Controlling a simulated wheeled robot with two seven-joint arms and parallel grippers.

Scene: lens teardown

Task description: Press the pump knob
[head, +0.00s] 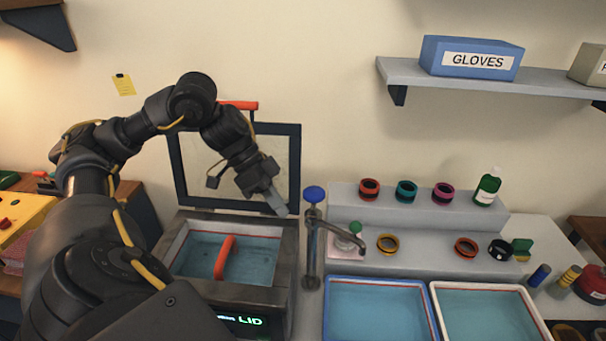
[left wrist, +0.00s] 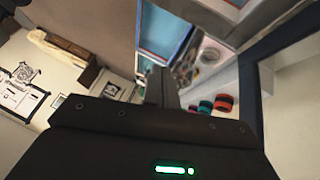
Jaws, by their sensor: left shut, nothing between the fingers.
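A blue knob (head: 315,194) tops a tall grey post (head: 312,250) with a curved spout, right of the water tank. A smaller green knob (head: 355,227) on a pale base shows behind the spout; I cannot tell which of the two is the pump knob. My left gripper (head: 278,206) is shut and empty, pointing down, left of the blue knob and apart from it. In the left wrist view its shut fingers (left wrist: 160,88) show; neither knob can be made out there. My right gripper is not in view.
The tank (head: 290,260) holds water and a red handle; its framed lid (head: 295,165) stands open behind. Two water trays, one blue-rimmed (head: 328,310) and one white (head: 440,300), stand right of the post. Coloured rings and a green bottle (head: 487,188) sit on the grey steps (head: 415,213).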

